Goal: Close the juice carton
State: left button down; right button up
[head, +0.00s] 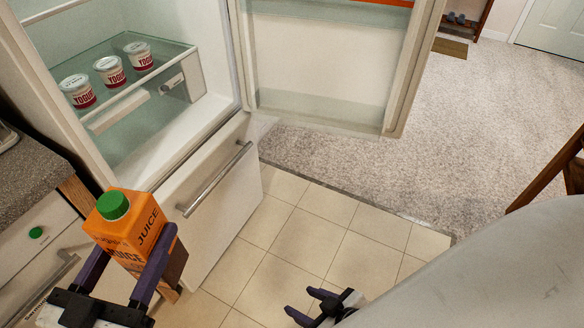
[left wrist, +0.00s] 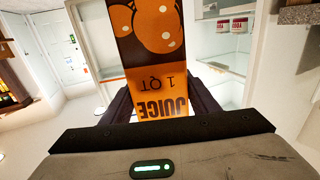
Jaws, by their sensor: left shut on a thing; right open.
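The juice carton (head: 127,232) is orange and stands roughly upright in front of the fridge in the head view. A green cap (head: 113,205) sits on its top; I cannot tell how tightly it is seated. My left gripper (head: 134,241) is shut on the carton, with one dark finger on each side. In the left wrist view the carton (left wrist: 155,85) appears upside down between the fingers, and its top is out of view. My right gripper (head: 302,303) is open and empty, low over the tiled floor.
The fridge stands open, with several yogurt cups (head: 109,71) on its shelf. Its door (head: 325,60) is swung out, and a lower drawer (head: 210,190) is behind the carton. The tiled floor (head: 300,240) is clear.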

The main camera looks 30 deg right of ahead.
aim_at(104, 248)
pick_arm(q)
jog(key=a+r+n+t+y, duration=0.1)
jog(key=a+n+y, duration=0.1)
jog(key=a+r+n+t+y, duration=0.1)
jog(key=a+y, duration=0.1)
jog(key=shift+s+r+t, duration=0.3)
jog(key=shift+r, duration=0.05)
jog(key=s+a+f+n+t+y, duration=0.1)
jog(key=s+a+f+n+y, duration=0.2)
jog(key=a, duration=0.8)
jog(key=n+y, duration=0.2)
jog(key=y, duration=0.2)
jog(key=shift+s+f+t+y, duration=0.15)
jog(key=shift+t+y, duration=0.15)
jog(key=shift+t, duration=0.1)
jog(key=shift+a, duration=0.1)
jog(key=shift+a, duration=0.1)
